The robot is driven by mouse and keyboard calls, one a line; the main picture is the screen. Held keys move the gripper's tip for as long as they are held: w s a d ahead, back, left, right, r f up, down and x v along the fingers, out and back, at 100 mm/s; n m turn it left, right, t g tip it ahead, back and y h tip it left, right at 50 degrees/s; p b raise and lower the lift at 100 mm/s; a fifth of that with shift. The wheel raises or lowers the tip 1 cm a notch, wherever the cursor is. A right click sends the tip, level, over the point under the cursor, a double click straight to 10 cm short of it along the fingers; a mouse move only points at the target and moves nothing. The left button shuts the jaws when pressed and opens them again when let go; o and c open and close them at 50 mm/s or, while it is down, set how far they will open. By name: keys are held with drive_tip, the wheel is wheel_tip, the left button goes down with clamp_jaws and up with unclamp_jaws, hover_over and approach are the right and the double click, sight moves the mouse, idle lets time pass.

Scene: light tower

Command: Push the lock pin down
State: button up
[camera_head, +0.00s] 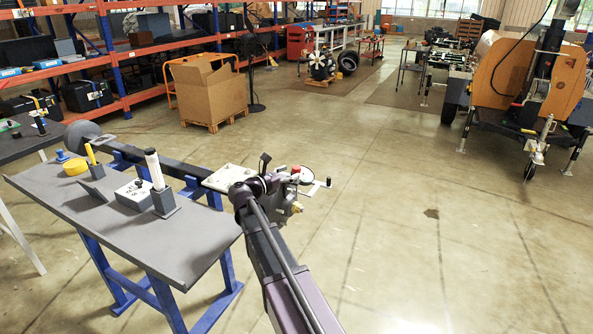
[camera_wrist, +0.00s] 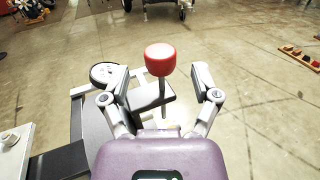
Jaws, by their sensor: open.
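The lock pin (camera_wrist: 160,62) has a red knob on a thin metal rod and shows in the middle of the wrist view. My gripper (camera_wrist: 163,78) is open, with one finger on each side of the pin and a clear gap to both. The red knob also shows small in the head view (camera_head: 295,169), close to the end of my arm. In the head view my gripper's fingers are too small to make out.
A crank wheel (camera_wrist: 104,74) sits left of the pin. A grey table (camera_head: 150,235) on blue legs holds a yellow tape roll (camera_head: 75,167) and a control box (camera_head: 133,194). A cardboard box (camera_head: 208,92) stands farther back.

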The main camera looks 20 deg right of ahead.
sight(293, 171)
drive_tip(key=shift+x, duration=1.6)
clamp_jaws()
